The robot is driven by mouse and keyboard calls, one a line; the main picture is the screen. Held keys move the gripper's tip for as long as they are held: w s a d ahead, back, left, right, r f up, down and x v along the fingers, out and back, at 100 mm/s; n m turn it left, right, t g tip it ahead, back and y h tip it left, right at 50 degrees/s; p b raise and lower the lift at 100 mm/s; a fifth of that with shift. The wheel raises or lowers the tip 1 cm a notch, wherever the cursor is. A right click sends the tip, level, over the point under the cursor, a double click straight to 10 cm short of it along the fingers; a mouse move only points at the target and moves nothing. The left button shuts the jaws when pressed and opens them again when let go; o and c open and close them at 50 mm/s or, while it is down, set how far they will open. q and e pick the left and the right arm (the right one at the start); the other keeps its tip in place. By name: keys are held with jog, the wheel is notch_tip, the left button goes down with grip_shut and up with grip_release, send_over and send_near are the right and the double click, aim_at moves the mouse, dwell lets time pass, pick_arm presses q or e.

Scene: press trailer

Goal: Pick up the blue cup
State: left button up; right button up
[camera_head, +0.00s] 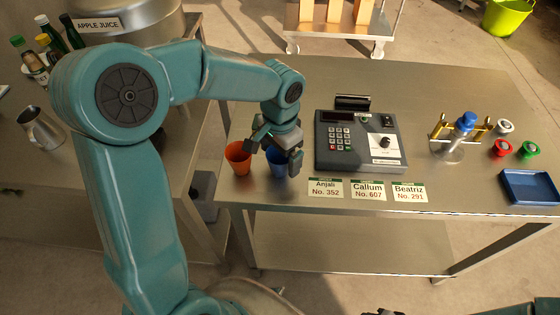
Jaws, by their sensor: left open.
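The blue cup (274,169) stands upright near the front left edge of the steel table, partly hidden by my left gripper. My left gripper (276,155) is open and points down right at the cup, with its fingers over and around the rim area. I cannot tell whether the fingers touch the cup. The orange cup (238,158) stands close to the left of the blue cup. At the bottom edge, a dark part that looks like my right gripper (384,312) barely shows, and its fingers cannot be made out.
A grey card terminal (358,142) stands right of the cups. Name cards, Anjali (325,189), Callum (368,190) and Beatriz (410,191), lie along the front. A brass stand (447,150), several coloured caps and a blue tray (530,187) are further right. Bottles and a metal jug (41,130) are left.

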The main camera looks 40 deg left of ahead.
pick_arm(q)
jog(key=c, duration=1)
jog(key=shift+r, duration=0.1)
